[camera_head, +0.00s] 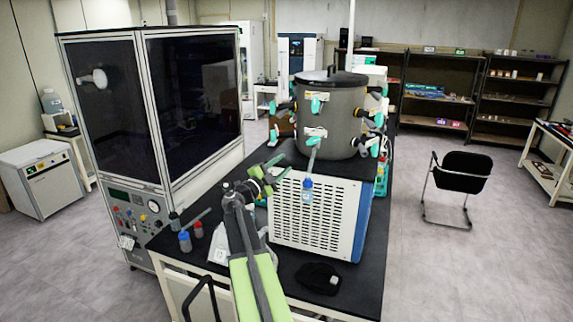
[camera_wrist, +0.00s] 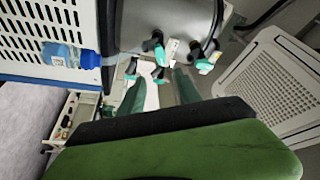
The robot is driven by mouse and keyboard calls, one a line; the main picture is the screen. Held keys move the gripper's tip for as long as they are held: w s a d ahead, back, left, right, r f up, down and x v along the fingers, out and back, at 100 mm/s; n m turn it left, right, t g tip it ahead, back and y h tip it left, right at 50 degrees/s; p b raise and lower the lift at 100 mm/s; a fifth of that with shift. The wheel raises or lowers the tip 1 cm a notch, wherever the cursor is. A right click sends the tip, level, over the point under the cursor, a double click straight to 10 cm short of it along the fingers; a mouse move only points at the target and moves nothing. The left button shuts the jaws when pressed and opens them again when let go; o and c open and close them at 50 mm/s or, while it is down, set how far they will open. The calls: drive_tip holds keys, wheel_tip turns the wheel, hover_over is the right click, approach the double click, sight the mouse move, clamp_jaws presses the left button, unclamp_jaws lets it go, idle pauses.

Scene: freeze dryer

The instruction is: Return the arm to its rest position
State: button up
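My arm reaches up from the bottom middle of the head view, and my gripper (camera_head: 279,173) is in front of the freeze dryer's white-and-blue base (camera_head: 325,222). The gripper's green fingers are spread with nothing between them. The wrist view also shows the two fingers of my gripper (camera_wrist: 158,88) apart and empty. A blue-capped vessel (camera_head: 307,190) hangs from a front port of the grey drum (camera_head: 338,105), just right of my gripper and apart from it. It also shows in the wrist view (camera_wrist: 64,55), left of the fingers.
A black-topped bench (camera_head: 362,283) bears the dryer. A blue-capped bottle (camera_head: 185,241) and a red-capped bottle (camera_head: 198,229) stand near its left edge. A black object (camera_head: 318,277) lies at the front. A glass-fronted cabinet (camera_head: 195,100) stands left; open floor and a black chair (camera_head: 460,172) are right.

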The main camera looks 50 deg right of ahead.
idle(0.3)
